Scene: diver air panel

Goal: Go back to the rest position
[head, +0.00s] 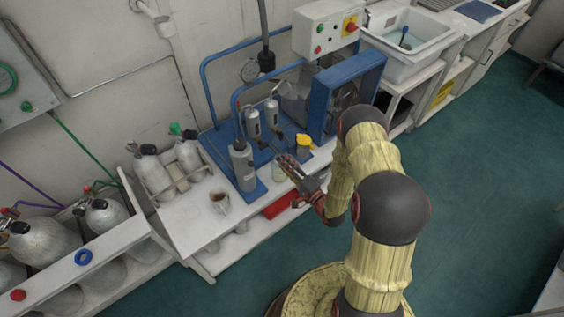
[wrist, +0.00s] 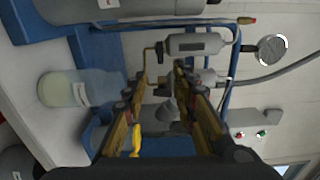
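My gripper (head: 288,163) is at the end of my outstretched arm, over the front of the bench beside the blue-framed air panel. In the wrist view my gripper (wrist: 162,66) shows two finger tips apart with a gap between them. I see nothing held between them; the grey cone-shaped part (wrist: 168,108) seen through the gap looks to be behind the fingers. A clear jar (head: 279,173) stands on the bench close to my gripper. In the wrist view the jar (wrist: 80,88) lies to the left of the fingers, apart from them. No rest position is marked in view.
A blue frame (head: 318,104) with grey cylinders (head: 243,165) stands behind my gripper. A yellow-topped container (head: 303,142) is close by. A mug (head: 219,202) stands on the white bench (head: 192,224). Gas cylinders (head: 50,245) line the left. Green floor (head: 480,165) is clear at right.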

